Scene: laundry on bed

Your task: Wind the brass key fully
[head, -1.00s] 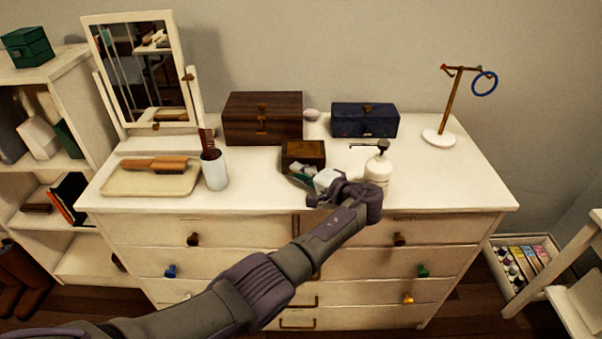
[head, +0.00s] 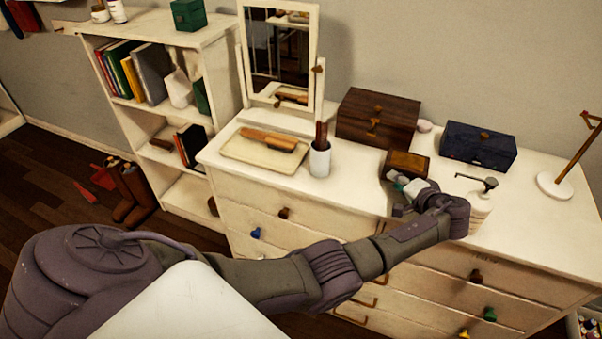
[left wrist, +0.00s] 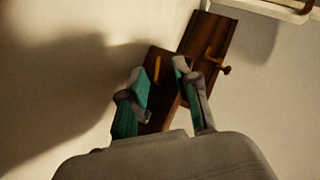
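A small brown wooden box (head: 408,164) sits on the white dresser, and it also shows in the left wrist view (left wrist: 158,88). A thin gold-coloured piece (left wrist: 157,69) shows on it; I cannot tell whether this is the brass key. My left gripper (head: 402,189) is at the box's near side with its fingers pointing toward it. In the left wrist view its two teal-padded fingers (left wrist: 160,88) are apart, with part of the box showing between them. I cannot tell whether they touch it. My right gripper is not in view.
A larger wooden chest (head: 378,119) with brass fittings and a blue box (head: 478,146) stand behind. A pump bottle (head: 482,200) is close to my left wrist. A cup with a comb (head: 320,160), a tray (head: 238,150) and a mirror (head: 280,55) stand left.

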